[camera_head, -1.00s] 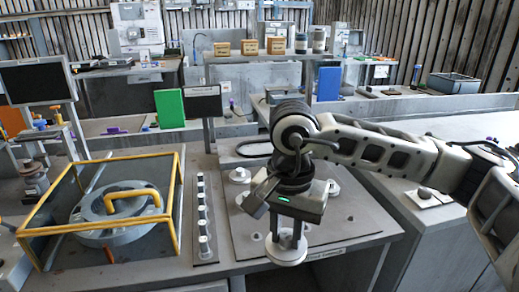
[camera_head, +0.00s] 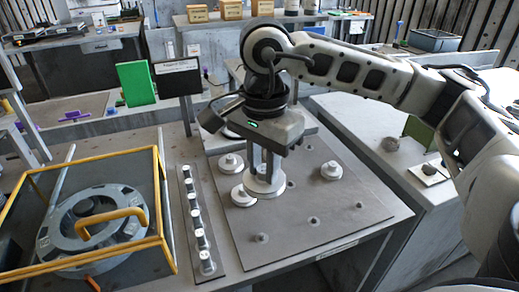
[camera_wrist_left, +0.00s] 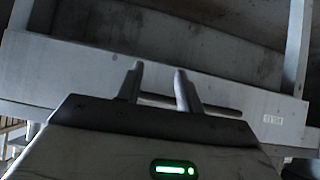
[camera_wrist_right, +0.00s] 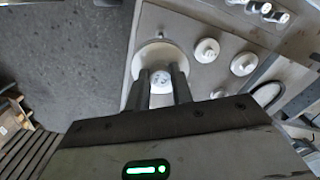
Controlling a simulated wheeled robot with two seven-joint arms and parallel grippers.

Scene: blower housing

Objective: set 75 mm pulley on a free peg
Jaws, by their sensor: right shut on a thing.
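My right gripper (camera_head: 265,165) is shut on the hub of a wide pale pulley (camera_head: 264,186), held flat over the grey peg plate (camera_head: 280,222). In the right wrist view the pulley's disc (camera_wrist_right: 160,52) shows beyond the fingers (camera_wrist_right: 161,76). Whether it touches the plate I cannot tell. Smaller pulleys sit on the plate at back left (camera_head: 231,163), just left of the held one (camera_head: 243,196), and to the right (camera_head: 331,170). Bare pegs show at front (camera_head: 261,238) and right (camera_head: 358,206). My left gripper (camera_wrist_left: 159,80) is open and empty, seen only in its wrist view.
A strip with a row of small cylinders (camera_head: 201,240) lies left of the plate. Left of that, a yellow frame (camera_head: 158,190) stands around a grey round housing (camera_head: 65,232). A dark screen (camera_head: 178,77) and a green panel (camera_head: 136,84) stand behind. The plate's front right is clear.

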